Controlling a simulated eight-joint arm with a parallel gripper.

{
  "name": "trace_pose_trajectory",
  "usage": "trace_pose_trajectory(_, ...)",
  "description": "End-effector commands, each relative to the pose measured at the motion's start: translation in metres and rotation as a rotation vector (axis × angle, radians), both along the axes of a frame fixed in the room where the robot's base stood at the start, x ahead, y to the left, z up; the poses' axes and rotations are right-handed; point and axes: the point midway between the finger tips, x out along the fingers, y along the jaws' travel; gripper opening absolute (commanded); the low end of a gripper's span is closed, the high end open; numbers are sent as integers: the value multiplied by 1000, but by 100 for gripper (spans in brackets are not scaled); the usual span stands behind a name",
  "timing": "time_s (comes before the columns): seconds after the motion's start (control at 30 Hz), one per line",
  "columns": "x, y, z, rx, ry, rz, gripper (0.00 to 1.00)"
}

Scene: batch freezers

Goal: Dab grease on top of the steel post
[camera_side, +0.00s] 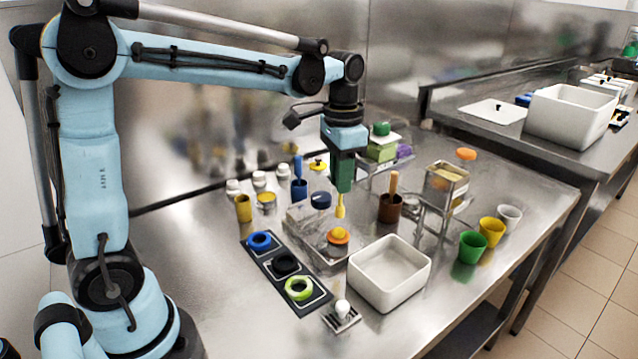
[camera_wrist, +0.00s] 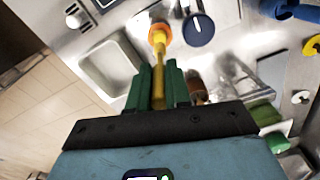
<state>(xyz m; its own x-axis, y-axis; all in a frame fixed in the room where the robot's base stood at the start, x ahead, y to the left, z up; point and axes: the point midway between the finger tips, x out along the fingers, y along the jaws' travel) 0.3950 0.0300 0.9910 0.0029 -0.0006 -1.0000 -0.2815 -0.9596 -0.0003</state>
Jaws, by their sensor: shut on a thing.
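My gripper (camera_side: 342,190) has green fingers and points straight down. It is shut on a yellow stick-like dabber (camera_side: 340,208), whose tip hangs above an orange disc with a yellow top (camera_side: 338,237). The disc sits on a clear or steel block (camera_side: 318,250) on the table. In the wrist view the dabber (camera_wrist: 158,62) runs between the fingers (camera_wrist: 158,88), and its tip overlaps the orange disc (camera_wrist: 160,33). In the side view a gap shows between tip and disc. I cannot make out a bare steel post or tell any grease on the tip.
A dark blue knob (camera_side: 320,200) stands just behind the disc. A white bin (camera_side: 390,272) is at front right, and a dark tray with coloured rings (camera_side: 285,267) at left. A brown pot (camera_side: 390,207) and steel stand (camera_side: 445,188) are to the right. Several cups (camera_side: 472,247) line the right edge.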

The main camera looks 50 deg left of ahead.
Motion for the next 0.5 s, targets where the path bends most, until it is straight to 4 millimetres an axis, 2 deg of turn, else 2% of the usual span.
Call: trace_pose_trajectory(0.5,0,0,34,0,0,0,0)
